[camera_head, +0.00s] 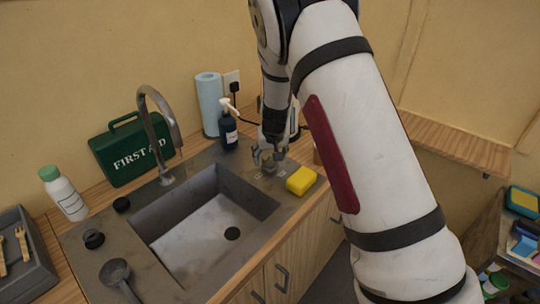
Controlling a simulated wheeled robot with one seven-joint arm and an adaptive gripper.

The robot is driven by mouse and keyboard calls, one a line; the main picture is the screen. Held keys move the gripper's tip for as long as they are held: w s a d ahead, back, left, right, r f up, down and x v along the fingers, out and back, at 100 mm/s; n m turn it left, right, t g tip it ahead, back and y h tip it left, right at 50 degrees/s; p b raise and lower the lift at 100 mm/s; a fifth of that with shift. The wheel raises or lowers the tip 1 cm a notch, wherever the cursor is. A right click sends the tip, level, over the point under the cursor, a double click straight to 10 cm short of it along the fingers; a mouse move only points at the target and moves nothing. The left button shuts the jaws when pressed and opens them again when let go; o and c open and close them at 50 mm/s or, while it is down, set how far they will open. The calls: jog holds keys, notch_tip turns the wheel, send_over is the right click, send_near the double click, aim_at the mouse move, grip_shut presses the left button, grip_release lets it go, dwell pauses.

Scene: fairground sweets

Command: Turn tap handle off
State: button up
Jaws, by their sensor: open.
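A curved metal tap (160,130) stands at the back left of the grey sink (205,225), its spout arching over the basin. No lever shows clearly on the tap. My gripper (268,165) is open, low over the counter right of the basin, well to the right of the tap. Its fingers are small in view, and whether they touch anything is unclear.
A yellow sponge (301,180) lies close to my gripper. A dark soap bottle (228,130), paper roll (208,105) and green first-aid case (135,150) stand behind. A white bottle (64,195), ladle (116,275) and grey tray (40,262) are at left. The basin is empty.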

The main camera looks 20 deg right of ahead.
jog(key=c, duration=1.2)
jog(key=shift+o, duration=0.2)
jog(key=shift+m+g+h, duration=0.3)
jog(key=shift+m+h, duration=0.4)
jog(key=shift+m, duration=1.1)
jog(key=o, duration=1.2)
jog(key=shift+c, duration=0.2)
jog(key=shift+r, duration=0.1)
